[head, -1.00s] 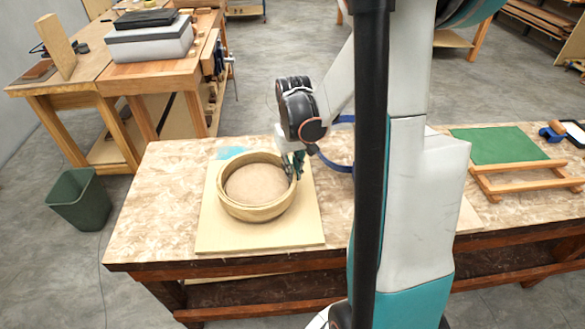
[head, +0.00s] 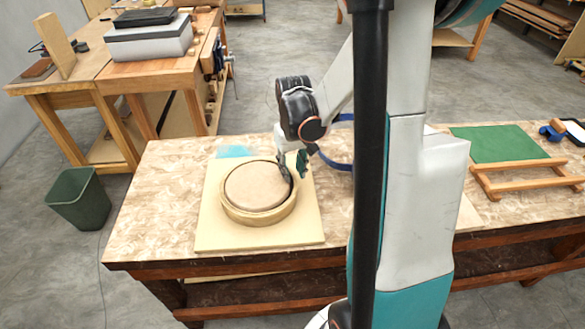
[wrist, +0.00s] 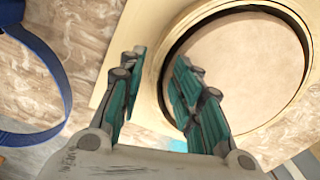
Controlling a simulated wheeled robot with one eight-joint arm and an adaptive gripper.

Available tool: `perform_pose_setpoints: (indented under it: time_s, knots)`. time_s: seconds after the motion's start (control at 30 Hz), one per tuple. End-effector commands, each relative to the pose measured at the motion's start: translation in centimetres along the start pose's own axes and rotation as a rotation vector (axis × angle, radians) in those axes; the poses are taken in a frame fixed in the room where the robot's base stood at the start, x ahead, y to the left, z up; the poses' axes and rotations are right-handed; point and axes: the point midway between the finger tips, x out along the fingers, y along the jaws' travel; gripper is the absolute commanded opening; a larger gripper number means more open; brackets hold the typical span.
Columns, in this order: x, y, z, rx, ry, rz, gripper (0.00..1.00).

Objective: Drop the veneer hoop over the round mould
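The pale round mould (head: 258,184) stands on a light square board on the bench. The veneer hoop (head: 258,217) lies around it, low on its side, with the mould's top showing above the hoop's rim. In the wrist view a dark gap shows between the hoop (wrist: 167,45) and the mould (wrist: 245,65). My gripper (head: 292,163) is at the right rear of the hoop. In the wrist view its fingers (wrist: 157,68) are spread, one over the outer side of the hoop wall and one over the mould side. They hold nothing.
The light board (head: 225,241) has bare room in front of the hoop. A green mat (head: 500,143) and a wooden frame (head: 525,180) lie at the right of the bench. A dark green bin (head: 80,200) stands on the floor at left.

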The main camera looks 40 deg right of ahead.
Motion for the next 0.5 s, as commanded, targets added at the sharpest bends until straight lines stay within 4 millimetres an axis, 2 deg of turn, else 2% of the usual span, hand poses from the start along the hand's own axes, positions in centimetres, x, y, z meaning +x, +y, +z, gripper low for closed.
perform_pose_setpoints:
  time_s: [0.17, 0.27, 0.5]
  knots:
    - [-0.2, 0.0, 0.0, 0.000, 0.000, 0.000, 0.32]
    - [-1.1, 0.0, 0.0, 0.000, 0.000, 0.000, 0.32]
    - [-5.5, 0.0, 0.0, 0.000, 0.000, 0.000, 0.32]
